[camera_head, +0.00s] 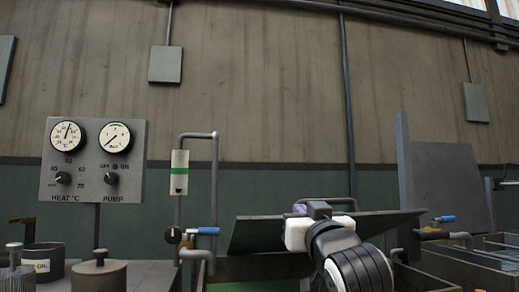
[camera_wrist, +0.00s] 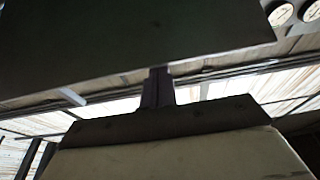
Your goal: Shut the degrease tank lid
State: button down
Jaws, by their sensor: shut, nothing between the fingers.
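A dark, flat tank lid (camera_head: 270,236) stands tilted, partly raised, over a tank in the lower middle of the head view. No label shows that names it the degrease tank. My gripper (camera_head: 318,209) is at this lid, its white hand in front of the plate; its fingertips are hard to make out there. In the wrist view my gripper's fingers (camera_wrist: 158,78) are together and empty, and a dark plate (camera_wrist: 120,35), seemingly the lid, fills the top just beyond them. Whether they touch it I cannot tell.
Another tank lid (camera_head: 452,188) stands nearly upright at right, above open tanks (camera_head: 470,262). A gauge panel (camera_head: 93,160) stands at left. A blue-handled valve (camera_head: 205,231) and pipe are just left of the tilted lid. Cans (camera_head: 98,275) stand at lower left.

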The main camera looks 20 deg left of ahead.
notch_tip(320, 180, down, 13)
jog(key=s+d+t+y+b, duration=0.2)
jog(key=b, duration=0.7)
jog(key=shift+s+r+t, duration=0.2)
jog(key=shift+s+t, duration=0.2)
jog(key=shift+a+r, duration=0.1)
jog(key=shift+r, duration=0.05)
